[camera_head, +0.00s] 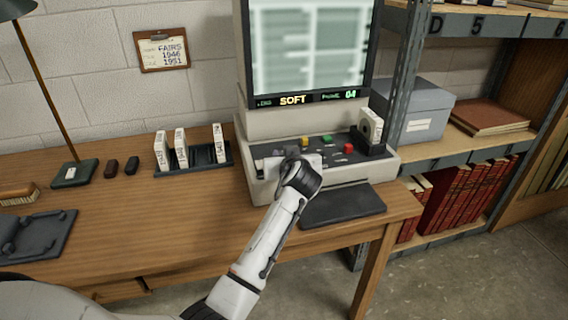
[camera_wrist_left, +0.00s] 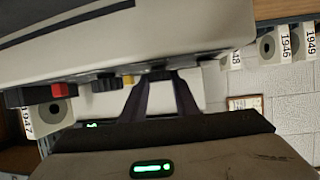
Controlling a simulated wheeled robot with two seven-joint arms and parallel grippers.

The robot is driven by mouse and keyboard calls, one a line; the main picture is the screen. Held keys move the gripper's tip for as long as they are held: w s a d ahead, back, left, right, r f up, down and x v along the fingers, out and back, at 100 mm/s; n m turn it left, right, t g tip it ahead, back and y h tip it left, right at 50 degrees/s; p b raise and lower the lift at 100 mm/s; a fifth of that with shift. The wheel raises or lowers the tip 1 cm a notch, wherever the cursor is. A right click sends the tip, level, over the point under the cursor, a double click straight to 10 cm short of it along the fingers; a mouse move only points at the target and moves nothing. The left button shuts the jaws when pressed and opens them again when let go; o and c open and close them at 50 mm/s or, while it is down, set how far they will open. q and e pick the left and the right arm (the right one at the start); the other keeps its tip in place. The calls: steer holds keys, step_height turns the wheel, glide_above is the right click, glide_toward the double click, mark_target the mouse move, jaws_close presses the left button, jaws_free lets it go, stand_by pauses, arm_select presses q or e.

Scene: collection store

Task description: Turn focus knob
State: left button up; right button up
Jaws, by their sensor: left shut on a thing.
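The microfilm reader (camera_head: 320,175) stands on the desk, its lit screen (camera_head: 308,45) showing a blurred page. The strip under the screen reads "SOFT" and a frame number that looks like 04. My left gripper (camera_head: 287,160) is at the left part of the control panel, and its hand hides what it holds there. In the left wrist view my left gripper (camera_wrist_left: 160,80) has its fingertips closed around a dark knob (camera_wrist_left: 160,73), taken to be the focus knob. Another dark knob (camera_wrist_left: 105,81) sits beside it. My right gripper is out of view.
Yellow (camera_head: 305,141), green (camera_head: 326,138) and red (camera_head: 348,148) buttons are near the hand. A film box (camera_head: 371,125) stands at the panel's right. A rack (camera_head: 205,160) with several boxes is left of the reader. The desk's middle is clear.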

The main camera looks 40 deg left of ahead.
arm_select(q)
steer(key=shift+f+n+g+b, duration=0.1)
steer(key=shift+n+g+b, duration=0.2)
steer(key=shift+n+b, duration=0.1)
steer(key=shift+y, duration=0.4)
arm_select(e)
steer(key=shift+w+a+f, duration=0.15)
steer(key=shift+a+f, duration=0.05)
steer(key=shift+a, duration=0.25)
arm_select(q)
steer(key=o, duration=1.1)
steer(key=shift+c, duration=0.2)
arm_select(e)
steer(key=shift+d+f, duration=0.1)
arm_select(q)
steer(key=v, duration=1)
steer(key=shift+d+r, duration=0.15)
steer(key=shift+r, duration=0.05)
steer(key=shift+r, duration=0.1)
